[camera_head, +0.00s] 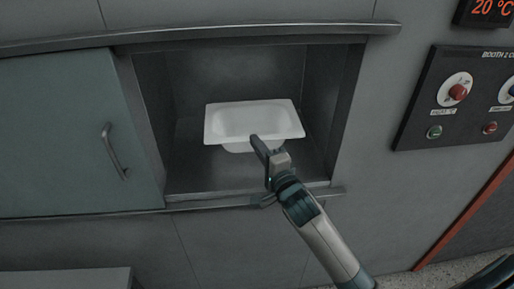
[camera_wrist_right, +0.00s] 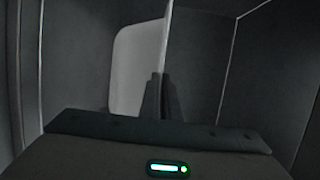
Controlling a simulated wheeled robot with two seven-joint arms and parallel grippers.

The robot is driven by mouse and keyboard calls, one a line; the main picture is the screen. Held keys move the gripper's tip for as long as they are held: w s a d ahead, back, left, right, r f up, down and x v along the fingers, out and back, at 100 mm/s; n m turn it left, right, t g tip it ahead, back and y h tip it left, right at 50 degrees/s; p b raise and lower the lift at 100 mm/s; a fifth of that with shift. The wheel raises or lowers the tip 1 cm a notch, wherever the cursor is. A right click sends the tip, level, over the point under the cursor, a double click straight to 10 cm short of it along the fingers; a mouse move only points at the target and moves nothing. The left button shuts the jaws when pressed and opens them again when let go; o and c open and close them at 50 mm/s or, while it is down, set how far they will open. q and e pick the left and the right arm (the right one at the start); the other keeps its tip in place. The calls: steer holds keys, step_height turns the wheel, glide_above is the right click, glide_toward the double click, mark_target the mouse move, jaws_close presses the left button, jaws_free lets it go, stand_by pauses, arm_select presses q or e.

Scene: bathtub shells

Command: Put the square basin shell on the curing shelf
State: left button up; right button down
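The white square basin shell (camera_head: 225,122) is inside the recessed curing shelf (camera_head: 195,178), open side facing up and toward me. Whether its underside touches the shelf floor I cannot tell. My right gripper (camera_head: 262,148) reaches in from the front and is at the shell's front rim. In the right wrist view the shell (camera_wrist_right: 135,70) stands in front of the gripper, and the two fingers (camera_wrist_right: 161,98) are close together with the rim's edge running between them. The fingers hide part of the rim. My left gripper is out of view.
A green sliding door (camera_head: 70,135) with a handle covers the left side of the opening. The side walls and front ledge (camera_head: 235,199) bound the niche. A control panel (camera_head: 455,100) with knobs is on the wall to the right. A grey block (camera_head: 65,278) is at lower left.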

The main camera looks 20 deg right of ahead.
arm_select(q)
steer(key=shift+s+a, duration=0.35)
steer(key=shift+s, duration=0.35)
arm_select(e)
steer(key=shift+f, duration=0.6)
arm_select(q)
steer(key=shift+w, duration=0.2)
arm_select(e)
steer(key=shift+f, duration=0.1)
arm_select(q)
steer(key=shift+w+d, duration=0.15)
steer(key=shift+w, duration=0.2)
arm_select(e)
steer(key=c, duration=2)
jaws_free()
steer(key=shift+s, duration=0.1)
steer(key=shift+f, duration=0.1)
